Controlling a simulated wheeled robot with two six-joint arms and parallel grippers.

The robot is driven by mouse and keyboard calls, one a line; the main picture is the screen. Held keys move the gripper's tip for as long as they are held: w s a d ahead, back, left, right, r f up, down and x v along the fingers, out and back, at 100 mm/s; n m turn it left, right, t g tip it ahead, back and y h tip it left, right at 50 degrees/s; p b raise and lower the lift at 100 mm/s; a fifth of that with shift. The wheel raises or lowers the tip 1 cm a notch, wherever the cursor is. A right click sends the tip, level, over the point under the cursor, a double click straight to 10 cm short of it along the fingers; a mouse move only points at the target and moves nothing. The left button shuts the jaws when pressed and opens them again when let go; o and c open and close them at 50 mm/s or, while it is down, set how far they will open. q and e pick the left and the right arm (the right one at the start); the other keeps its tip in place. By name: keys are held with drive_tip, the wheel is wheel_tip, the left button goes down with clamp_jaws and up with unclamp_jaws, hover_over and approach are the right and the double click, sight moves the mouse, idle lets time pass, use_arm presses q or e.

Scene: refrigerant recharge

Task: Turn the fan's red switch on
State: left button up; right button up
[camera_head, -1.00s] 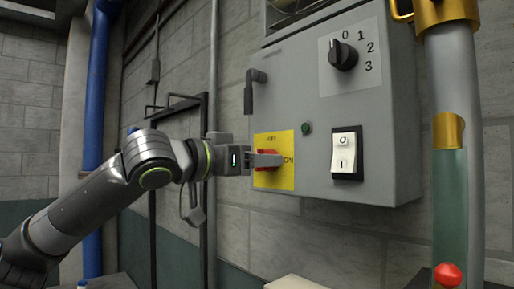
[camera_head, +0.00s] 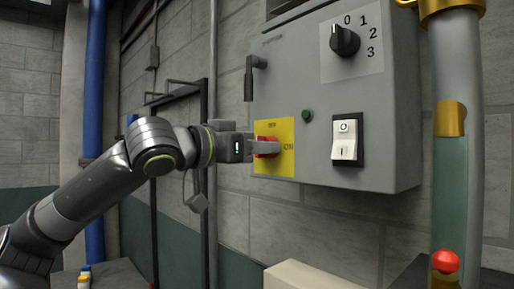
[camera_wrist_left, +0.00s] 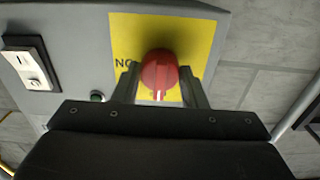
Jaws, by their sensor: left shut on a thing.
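The red switch (camera_head: 263,152) is a knob on a yellow plate (camera_head: 287,164) at the lower left of the grey control box. The plate reads OFF above the knob and ON to its right. My left gripper (camera_head: 268,147) reaches it from the left and is shut on the knob. In the left wrist view the red knob (camera_wrist_left: 160,70) sits between the two fingers (camera_wrist_left: 160,86), one on each side. My right gripper is not in view.
The grey box (camera_head: 300,75) also carries a black rotary dial (camera_head: 344,40), a white rocker switch (camera_head: 345,140), a small green button (camera_head: 307,116) and a black handle (camera_head: 250,80). A glass-sided pipe (camera_head: 448,190) stands to the right, with a red knob (camera_head: 446,261) low down.

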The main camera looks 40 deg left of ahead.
use_arm(q)
drive_tip(key=m, duration=0.4)
drive_tip(key=shift+m, duration=0.4)
drive_tip(key=m, duration=0.8)
drive_tip(key=shift+m, duration=2.4)
drive_tip(key=o, duration=0.9)
drive_tip(key=shift+o, duration=0.3)
